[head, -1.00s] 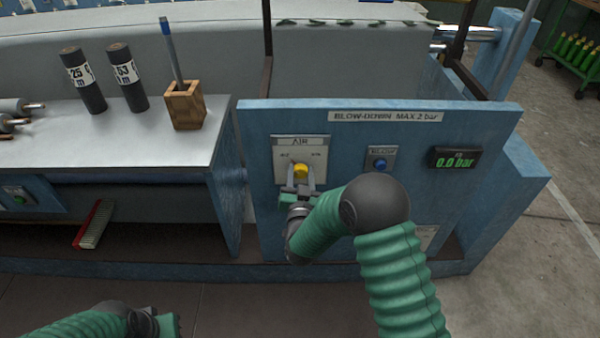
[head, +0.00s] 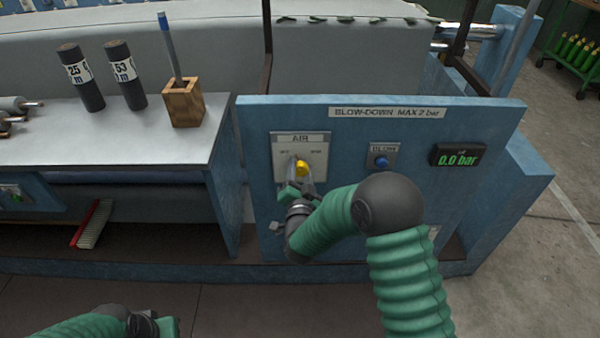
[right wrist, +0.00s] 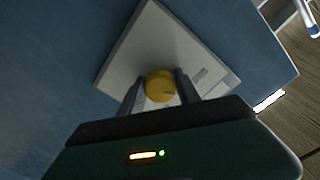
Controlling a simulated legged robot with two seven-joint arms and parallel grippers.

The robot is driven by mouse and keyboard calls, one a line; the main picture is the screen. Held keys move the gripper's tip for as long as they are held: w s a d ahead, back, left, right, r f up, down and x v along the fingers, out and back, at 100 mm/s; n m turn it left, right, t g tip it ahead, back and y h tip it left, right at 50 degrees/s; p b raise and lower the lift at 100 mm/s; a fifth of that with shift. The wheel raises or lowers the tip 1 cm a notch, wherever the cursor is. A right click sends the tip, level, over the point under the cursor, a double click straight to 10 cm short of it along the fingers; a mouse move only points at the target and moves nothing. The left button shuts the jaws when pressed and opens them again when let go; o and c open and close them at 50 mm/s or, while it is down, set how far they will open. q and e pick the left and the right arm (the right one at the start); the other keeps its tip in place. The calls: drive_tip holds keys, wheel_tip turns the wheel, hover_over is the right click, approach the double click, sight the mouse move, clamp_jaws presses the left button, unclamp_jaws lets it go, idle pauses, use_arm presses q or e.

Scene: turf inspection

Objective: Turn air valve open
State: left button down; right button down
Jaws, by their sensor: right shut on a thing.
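The yellow air valve knob (head: 302,168) sits on a pale plate marked AIR (head: 318,146) on the blue panel. My right gripper (head: 299,178) reaches it from below, its fingers on either side of the knob. In the right wrist view the knob (right wrist: 160,86) sits between the two dark fingers (right wrist: 160,90), and the gripper is shut on it. A dark mark shows on the knob's face. The display (head: 458,155) reads 0.0 bar. My left gripper (head: 165,327) is low at the bottom edge; its fingers are not clear.
The blue panel (head: 345,200) also carries a blue button (head: 381,161) right of the valve. At left is a grey bench (head: 60,135) with dark cylinders (head: 124,75) and a wooden pen holder (head: 184,103). A red brush (head: 92,223) lies on the shelf below.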

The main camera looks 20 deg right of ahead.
drive_tip(key=m+b, duration=0.1)
drive_tip(key=m, duration=0.2)
drive_tip(key=shift+m+b, duration=0.3)
drive_tip(key=shift+m, duration=0.1)
drive_tip(key=m+b, duration=0.1)
drive_tip(key=m, duration=0.2)
drive_tip(key=shift+a+m+b, duration=0.1)
drive_tip(key=shift+m+b, duration=0.2)
drive_tip(key=shift+b, duration=0.05)
drive_tip(key=m+b, duration=0.2)
drive_tip(key=m, duration=0.3)
drive_tip(key=shift+r, duration=0.2)
drive_tip(key=shift+m, duration=0.3)
drive_tip(key=c, duration=0.9)
unclamp_jaws()
drive_tip(key=shift+o, duration=0.2)
